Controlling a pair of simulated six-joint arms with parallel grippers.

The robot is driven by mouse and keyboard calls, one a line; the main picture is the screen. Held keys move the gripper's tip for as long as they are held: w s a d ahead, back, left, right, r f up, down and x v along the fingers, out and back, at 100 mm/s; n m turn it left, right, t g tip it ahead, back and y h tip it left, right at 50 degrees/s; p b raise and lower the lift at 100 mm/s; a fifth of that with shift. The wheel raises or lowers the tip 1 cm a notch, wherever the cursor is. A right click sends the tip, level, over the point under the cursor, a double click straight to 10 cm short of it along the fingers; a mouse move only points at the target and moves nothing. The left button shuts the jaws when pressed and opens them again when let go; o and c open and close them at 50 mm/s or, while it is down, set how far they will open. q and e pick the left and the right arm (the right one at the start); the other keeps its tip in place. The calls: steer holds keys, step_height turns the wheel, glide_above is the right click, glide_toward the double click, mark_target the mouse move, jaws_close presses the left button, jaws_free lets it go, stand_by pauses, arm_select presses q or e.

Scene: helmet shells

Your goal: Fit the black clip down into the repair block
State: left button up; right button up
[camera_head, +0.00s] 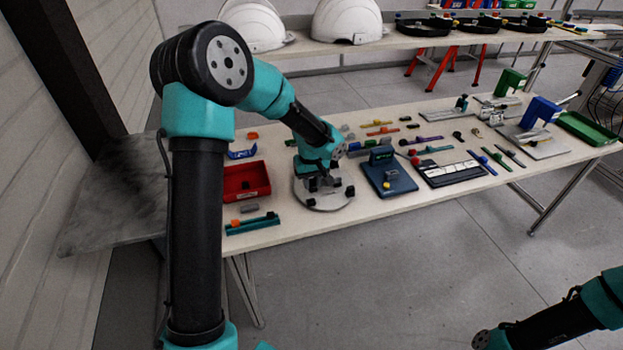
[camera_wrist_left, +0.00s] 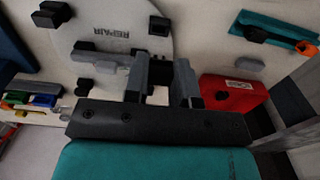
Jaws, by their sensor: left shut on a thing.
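My left gripper (camera_head: 321,183) is low over a pale round plate (camera_head: 325,203) on the table. The left wrist view shows the plate (camera_wrist_left: 130,28), printed REPAIR, from above. There the gripper's fingers (camera_wrist_left: 161,68) are shut on a small dark piece, which seems to be the black clip (camera_wrist_left: 159,70), partly hidden by the fingers. A grey block (camera_wrist_left: 100,64), apparently the repair block, lies on the plate beside the fingers. Whether the clip touches it I cannot tell. Several black blocks stand around the plate. My right gripper is out of view; only part of that arm shows.
A red bin (camera_head: 246,181) stands left of the plate, with a teal tray (camera_head: 252,224) in front of it. A blue fixture (camera_head: 389,180) and a black-and-white board (camera_head: 453,173) stand to the right. Several small coloured parts lie behind. White helmets (camera_head: 347,20) sit on the back table.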

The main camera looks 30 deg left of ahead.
mark_target(311, 187)
arm_select(q)
steer(key=shift+f, duration=2.35)
steer(key=shift+f, duration=1.15)
steer(key=o, duration=1)
steer(key=shift+c, duration=0.2)
steer(key=shift+r, duration=0.15)
step_height(311, 187, up, 17)
stand_by(0.6)
